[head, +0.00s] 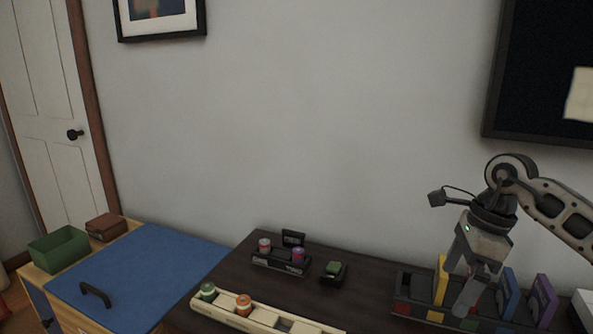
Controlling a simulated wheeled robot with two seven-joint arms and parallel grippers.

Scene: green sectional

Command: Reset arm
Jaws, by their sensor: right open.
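My right gripper (466,283) points down over the dark slotted rack (405,308) on the dark tabletop at the right. Its jaws are open, and it partly hides the rack. In the rack stand a yellow upright piece (441,280) just left of the gripper, and a blue piece (510,294) and a purple piece (543,300) to its right. I cannot tell if the fingers touch any of them. My left gripper is not in view.
A cream tray (265,315) with a green and an orange spool lies at the front. A small black holder (279,262) and a green block (333,268) sit behind it. A blue-topped cabinet (150,270) with a green bin (60,249) stands left.

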